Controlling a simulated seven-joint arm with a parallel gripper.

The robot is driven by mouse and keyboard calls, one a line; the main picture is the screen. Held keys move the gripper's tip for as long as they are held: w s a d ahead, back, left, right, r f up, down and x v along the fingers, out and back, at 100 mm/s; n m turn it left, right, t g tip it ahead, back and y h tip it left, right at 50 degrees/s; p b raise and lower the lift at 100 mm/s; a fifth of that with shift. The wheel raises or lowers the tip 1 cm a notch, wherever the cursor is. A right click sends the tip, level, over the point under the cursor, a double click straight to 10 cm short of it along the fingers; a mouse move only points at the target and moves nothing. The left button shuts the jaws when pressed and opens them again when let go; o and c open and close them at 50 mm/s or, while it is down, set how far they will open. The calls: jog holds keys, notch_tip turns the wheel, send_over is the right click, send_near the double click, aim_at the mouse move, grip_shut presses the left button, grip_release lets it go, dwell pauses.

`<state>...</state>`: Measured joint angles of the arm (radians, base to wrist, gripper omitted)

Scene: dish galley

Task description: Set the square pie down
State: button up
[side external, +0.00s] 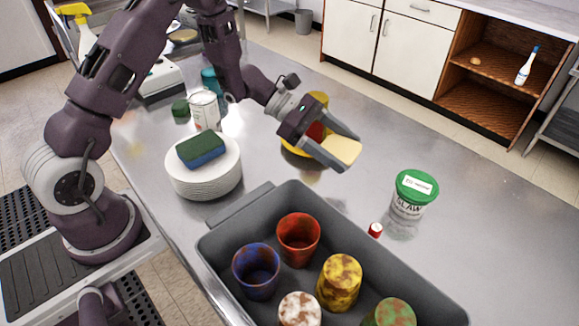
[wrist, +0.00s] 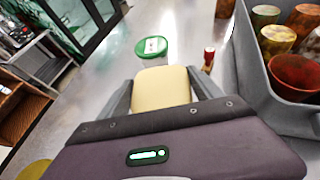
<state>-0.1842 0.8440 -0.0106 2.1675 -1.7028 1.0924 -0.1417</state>
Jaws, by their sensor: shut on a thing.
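The square pie (side external: 343,149) is a pale yellow block with rounded corners. My gripper (side external: 340,152) is shut on it and holds it above the steel counter, to the right of the yellow dish. In the wrist view the pie (wrist: 161,88) sits between the two fingers of my gripper (wrist: 162,92). The exact gap between the pie and the counter cannot be told.
A green-lidded tub (side external: 412,192) and a small red-and-white item (side external: 375,230) stand to the right. A grey bin (side external: 222,247) holds several coloured cups in front. A plate stack (side external: 203,178) with a sponge (side external: 201,149) stands left. The counter beyond the tub is clear.

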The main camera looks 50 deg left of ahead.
jog(key=s+a+r+n+t+y, duration=0.25)
jog(key=s+a, duration=0.35)
jog(key=a, duration=0.7)
jog(key=m+g+h, duration=0.3)
jog(key=m+g, duration=0.2)
send_over(311, 178)
jog(key=s+d, duration=0.1)
jog(key=s, duration=0.1)
jog(key=shift+m+g, duration=0.25)
jog(key=shift+g, duration=0.1)
jog(key=f, duration=0.7)
jog(key=d+f, duration=0.1)
jog(key=f, duration=0.3)
jog(key=shift+s, duration=0.1)
jog(key=shift+f, duration=0.2)
jog(key=o, duration=1.5)
jog(key=shift+r, duration=0.1)
